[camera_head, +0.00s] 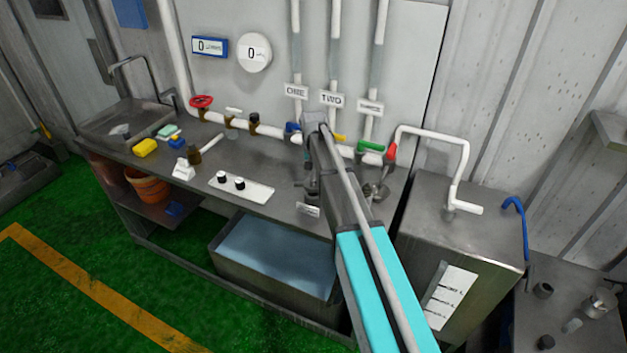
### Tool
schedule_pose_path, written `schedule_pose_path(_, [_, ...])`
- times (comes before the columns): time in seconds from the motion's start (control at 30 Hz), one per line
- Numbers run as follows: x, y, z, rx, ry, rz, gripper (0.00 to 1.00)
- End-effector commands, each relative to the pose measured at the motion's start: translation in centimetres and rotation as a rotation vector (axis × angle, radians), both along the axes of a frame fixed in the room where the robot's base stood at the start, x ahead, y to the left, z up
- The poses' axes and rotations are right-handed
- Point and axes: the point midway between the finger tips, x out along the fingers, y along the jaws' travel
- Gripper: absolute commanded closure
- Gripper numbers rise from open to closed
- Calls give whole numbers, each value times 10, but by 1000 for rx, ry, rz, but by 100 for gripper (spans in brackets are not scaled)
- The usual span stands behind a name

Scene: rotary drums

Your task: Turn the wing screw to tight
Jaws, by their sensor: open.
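My arm reaches over the right part of the steel bench. My gripper (305,192) is a dark shape low over the bench, partly hidden by my own arm link, and it is open. A small grey metal fitting (378,192) stands on the bench just right of my arm. It may be the wing screw, but it is too small and too covered to be sure, and its turn position cannot be read. I see nothing held between the fingers.
White pipes with a red wheel (201,101) and a green-handled valve (370,146) run behind. A steel tank (480,225) stands right.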

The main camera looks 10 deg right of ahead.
Motion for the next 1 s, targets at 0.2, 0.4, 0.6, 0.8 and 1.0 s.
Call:
schedule_pose_path(0.2, [0, 0, -16, 0, 0, 0, 43])
schedule_pose_path(0.4, [0, 0, -20, 0, 0, 0, 43])
schedule_pose_path(0.6, [0, 0, -20, 0, 0, 0, 43])
schedule_pose_path(0.8, [0, 0, -20, 0, 0, 0, 54])
schedule_pose_path(1.0, [0, 0, -20, 0, 0, 0, 91])
